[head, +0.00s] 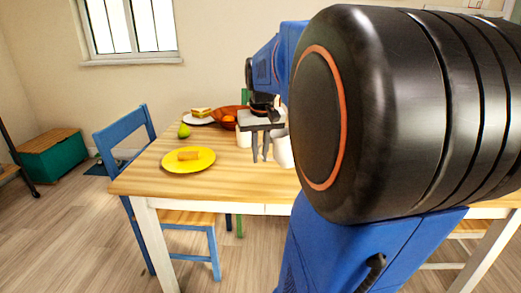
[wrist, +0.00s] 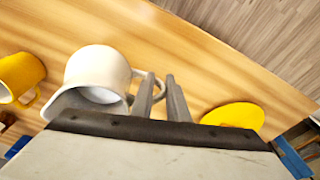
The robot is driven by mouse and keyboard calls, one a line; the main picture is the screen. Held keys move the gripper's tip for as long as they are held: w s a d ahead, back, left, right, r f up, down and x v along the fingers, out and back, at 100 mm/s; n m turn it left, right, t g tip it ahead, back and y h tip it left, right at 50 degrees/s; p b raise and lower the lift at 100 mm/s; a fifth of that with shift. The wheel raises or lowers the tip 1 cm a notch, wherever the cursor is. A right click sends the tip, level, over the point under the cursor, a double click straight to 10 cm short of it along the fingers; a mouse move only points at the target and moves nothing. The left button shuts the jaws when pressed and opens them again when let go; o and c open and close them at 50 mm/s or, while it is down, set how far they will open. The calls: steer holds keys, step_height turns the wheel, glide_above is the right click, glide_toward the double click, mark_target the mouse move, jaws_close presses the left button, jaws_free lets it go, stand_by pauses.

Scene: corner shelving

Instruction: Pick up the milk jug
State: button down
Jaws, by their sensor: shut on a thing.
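The milk jug, a white jug (wrist: 98,72) with a handle, is beside my gripper (wrist: 174,100) in the wrist view. Its handle loop sits at my two grey fingers, and my gripper is shut on it. In the head view my gripper (head: 261,158) points down over the table, with the white jug (head: 284,152) just right of the fingers. Part of the jug there is hidden behind my own arm. I cannot tell whether the jug is clear of the tabletop.
The wooden table (head: 140,182) also holds a yellow plate (head: 203,164) with a food piece, a green fruit (head: 184,132), a sandwich plate and a brown bowl (head: 221,114). A yellow mug (wrist: 18,76) is beyond the jug. Blue chair (head: 134,128) at left.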

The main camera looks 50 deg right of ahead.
steer(key=shift+s+a, duration=1.15)
steer(key=shift+a, duration=0.2)
stand_by(0.7)
